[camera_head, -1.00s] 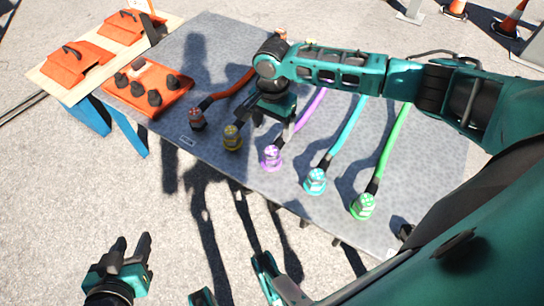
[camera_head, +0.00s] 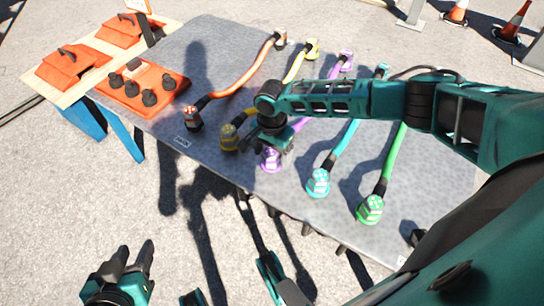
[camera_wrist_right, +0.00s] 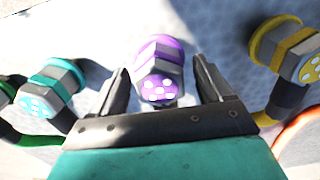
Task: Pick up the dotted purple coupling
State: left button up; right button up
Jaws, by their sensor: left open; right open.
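The dotted purple coupling (camera_head: 271,159) lies on the grey table near its front edge, at the near end of the purple cable. It also shows in the right wrist view (camera_wrist_right: 158,72), with pale dots on its end face. My right gripper (camera_head: 278,148) is over the coupling, partly covering the cable behind it. In the right wrist view, the open fingers of my right gripper (camera_wrist_right: 163,88) stand on either side of the coupling, with gaps showing on both sides. My left gripper (camera_head: 136,262) is open and empty, low at the left, away from the table.
The yellow coupling (camera_head: 229,138) and the cyan coupling (camera_head: 318,183) flank the purple one. A green coupling (camera_head: 370,209) and an orange coupling (camera_head: 192,118) lie further out. An orange panel with black sockets (camera_head: 142,86) is at the left.

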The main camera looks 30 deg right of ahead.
jog(key=shift+r, duration=0.1)
jog(key=c, duration=1.2)
jog(key=shift+o, duration=0.2)
